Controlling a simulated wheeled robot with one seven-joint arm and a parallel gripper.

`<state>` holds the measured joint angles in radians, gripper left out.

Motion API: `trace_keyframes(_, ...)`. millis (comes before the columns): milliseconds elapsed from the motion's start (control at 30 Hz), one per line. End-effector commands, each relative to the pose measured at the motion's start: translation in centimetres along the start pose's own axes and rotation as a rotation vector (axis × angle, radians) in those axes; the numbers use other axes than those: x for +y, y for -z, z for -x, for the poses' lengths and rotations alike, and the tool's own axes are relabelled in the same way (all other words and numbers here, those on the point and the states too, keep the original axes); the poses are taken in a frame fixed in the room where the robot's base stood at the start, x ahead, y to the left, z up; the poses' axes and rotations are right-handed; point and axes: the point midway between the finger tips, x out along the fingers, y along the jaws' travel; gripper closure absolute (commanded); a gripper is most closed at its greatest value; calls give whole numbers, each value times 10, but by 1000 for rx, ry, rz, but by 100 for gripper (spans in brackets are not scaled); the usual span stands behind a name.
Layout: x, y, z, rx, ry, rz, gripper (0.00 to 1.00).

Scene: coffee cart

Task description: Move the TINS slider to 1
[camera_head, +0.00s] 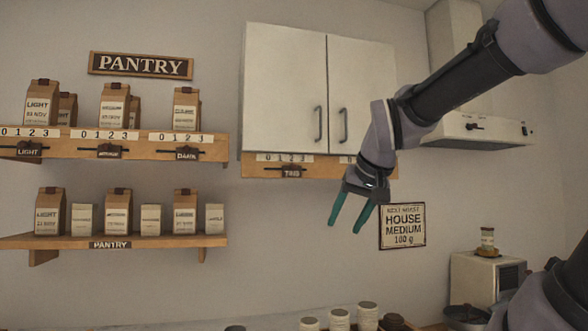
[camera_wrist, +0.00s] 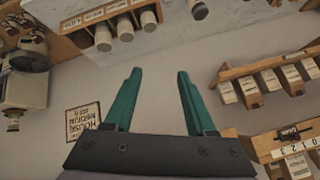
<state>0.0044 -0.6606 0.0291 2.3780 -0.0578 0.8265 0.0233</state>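The TINS slider (camera_head: 291,169) sits on the wooden rail (camera_head: 255,171) under the white wall cabinet in the head view. A white strip numbered 0 to 3 (camera_head: 284,158) runs above it. The slider appears near the 2, but the print is small. My gripper (camera_head: 346,226) is below and to the right of the slider, apart from it. Its teal fingers are spread and empty. The wrist view also shows the open fingers (camera_wrist: 156,75), with bare wall between them. My arm covers part of the rail's right end.
The white cabinet (camera_head: 285,90) has two shut doors above the rail. Pantry shelves (camera_head: 215,146) with bags and sliders are at the left. A framed sign (camera_head: 402,226) hangs right of my gripper. The wall below the rail is clear, left of my gripper.

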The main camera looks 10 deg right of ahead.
Motion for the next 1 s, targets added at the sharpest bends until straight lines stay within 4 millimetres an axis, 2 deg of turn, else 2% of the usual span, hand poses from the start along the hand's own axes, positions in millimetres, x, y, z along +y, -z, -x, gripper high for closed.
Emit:
trace_keyframes(33, -12, 36, -2, 53, -10, 46, 44)
trace_keyframes(100, -34, 90, -2, 145, -18, 124, 44)
trace_keyframes(200, -67, 158, -2, 270, -16, 225, 44)
trace_keyframes(300, -97, 210, -2, 369, -5, 304, 44)
trace_keyframes(400, -117, 242, -1, 434, 6, 353, 44)
trace_keyframes(500, -126, 256, -2, 463, 11, 375, 44)
trace_keyframes(633, -128, 263, -13, 466, 10, 377, 44)
trace_keyframes(1000, -134, 291, -74, 464, 11, 376, 44)
